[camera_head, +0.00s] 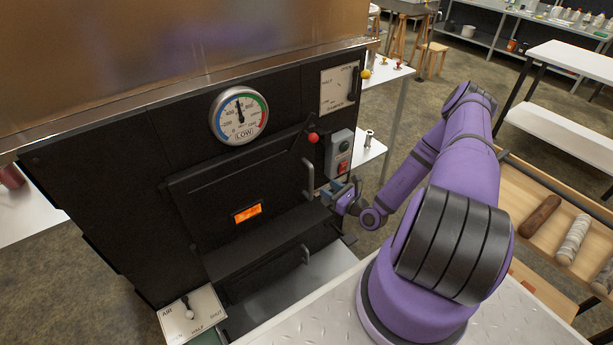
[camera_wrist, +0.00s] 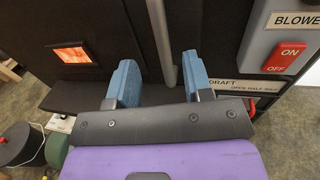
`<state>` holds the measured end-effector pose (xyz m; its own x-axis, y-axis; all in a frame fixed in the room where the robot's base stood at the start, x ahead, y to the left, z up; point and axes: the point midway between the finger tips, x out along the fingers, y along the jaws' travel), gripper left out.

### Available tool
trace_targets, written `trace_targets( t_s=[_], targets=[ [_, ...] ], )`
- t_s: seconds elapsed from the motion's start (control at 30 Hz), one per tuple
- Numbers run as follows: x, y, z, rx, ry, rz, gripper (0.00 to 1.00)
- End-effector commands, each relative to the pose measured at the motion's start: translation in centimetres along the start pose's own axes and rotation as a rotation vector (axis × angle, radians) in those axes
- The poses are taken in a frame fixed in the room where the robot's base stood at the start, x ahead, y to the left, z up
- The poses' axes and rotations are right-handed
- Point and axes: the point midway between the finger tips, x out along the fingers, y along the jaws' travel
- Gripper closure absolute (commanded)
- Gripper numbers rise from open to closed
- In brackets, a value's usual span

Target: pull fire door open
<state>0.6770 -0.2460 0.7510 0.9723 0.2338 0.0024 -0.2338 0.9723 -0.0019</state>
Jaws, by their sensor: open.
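The fire door (camera_head: 205,190) is a black panel on the front of the dark evaporator; it looks shut. A small glowing orange window (camera_head: 247,213) shows in it, and also in the wrist view (camera_wrist: 70,55). A grey vertical bar handle (camera_head: 308,180) stands at the door's right side. My gripper (camera_head: 332,190) is open and close to the handle, at its lower right in the head view. In the wrist view, the handle (camera_wrist: 166,45) appears between the blue fingertips of my gripper (camera_wrist: 158,78). I see no finger touching it; the depth between them is unclear.
A blower switch box (camera_head: 339,153) with a red button is just right of the handle, close to my gripper. A red-knobbed lever (camera_head: 312,138) is above. A lower handle (camera_head: 305,254) and a metal ledge (camera_head: 290,285) are below. A bench with logs (camera_head: 541,215) stands right.

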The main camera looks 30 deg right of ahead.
Motion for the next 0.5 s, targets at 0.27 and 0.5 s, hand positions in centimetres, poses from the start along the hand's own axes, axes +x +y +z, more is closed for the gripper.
trace_targets(
  t_s=[0.27, 0.5],
  targets=[
    [2.5, 0.0, -0.2, 0.002, 0.0, -0.006, 0.54],
    [6.8, 0.0, -0.2, 0.003, 0.001, -0.005, 0.54]
  ],
)
